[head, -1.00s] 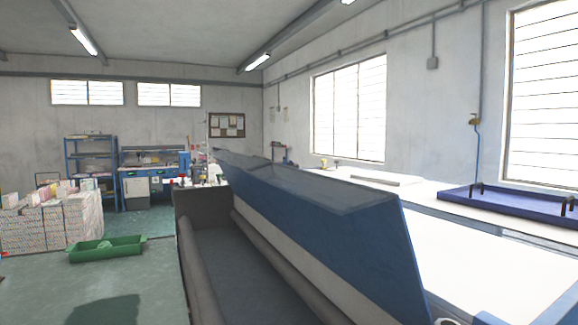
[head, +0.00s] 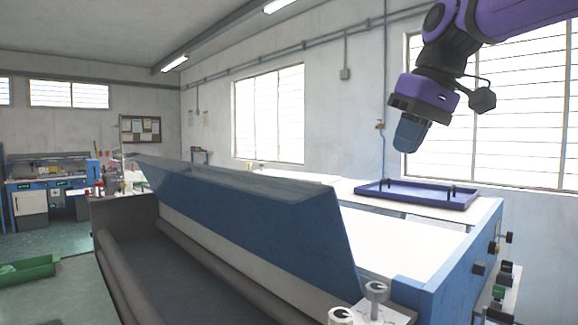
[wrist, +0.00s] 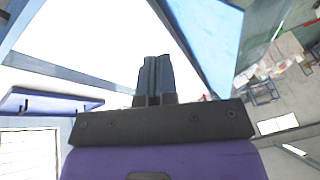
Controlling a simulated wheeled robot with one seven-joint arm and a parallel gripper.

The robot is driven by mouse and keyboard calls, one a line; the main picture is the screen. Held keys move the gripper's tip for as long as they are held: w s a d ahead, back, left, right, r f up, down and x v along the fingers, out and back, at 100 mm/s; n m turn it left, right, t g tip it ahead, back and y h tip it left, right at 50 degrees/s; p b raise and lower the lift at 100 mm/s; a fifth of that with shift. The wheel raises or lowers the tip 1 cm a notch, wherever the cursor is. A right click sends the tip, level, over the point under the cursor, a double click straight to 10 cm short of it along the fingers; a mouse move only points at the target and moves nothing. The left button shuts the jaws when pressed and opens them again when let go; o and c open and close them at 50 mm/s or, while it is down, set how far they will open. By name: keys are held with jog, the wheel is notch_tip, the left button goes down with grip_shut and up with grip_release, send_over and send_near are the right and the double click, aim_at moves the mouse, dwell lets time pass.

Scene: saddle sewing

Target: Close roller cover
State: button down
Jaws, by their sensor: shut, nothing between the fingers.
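The long blue roller cover (head: 250,215) stands raised and tilted up along the machine in the head view. The open trough with grey rollers (head: 165,270) shows in front of it. My gripper (head: 408,136) is above and to the right of the cover, over the white table side, touching nothing. In the wrist view my gripper (wrist: 154,80) has its dark fingers together and empty. A blue panel in the wrist view (wrist: 212,40), likely the cover, lies to the right of the fingers, apart from them.
A white flat bed (head: 390,240) lies behind the cover, with a blue tray (head: 416,196) beyond it. Metal knobs (head: 375,295) stand at the near end of the machine. Control buttons (head: 500,275) are on the right end. A green bin (head: 28,270) is on the floor at left.

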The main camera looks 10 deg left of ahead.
jog(key=w+a+r+n+g+y, duration=0.25)
jog(key=w+a+r+n, duration=0.2)
jog(key=w+a, duration=0.6)
jog(key=shift+g, duration=0.25)
jog(key=s+a+f, duration=0.1)
jog(key=a+f, duration=0.1)
jog(key=f, duration=0.1)
jog(key=s+a+f, duration=0.2)
jog(key=a+f, duration=0.1)
jog(key=s+a+f, duration=0.1)
jog(key=a+f, duration=0.2)
jog(key=shift+s, duration=0.25)
jog(key=shift+s+a+f, duration=0.25)
jog(key=shift+s+a, duration=0.1)
jog(key=shift+s, duration=0.05)
jog(key=shift+s+a+h, duration=0.1)
jog(key=shift+h, duration=0.15)
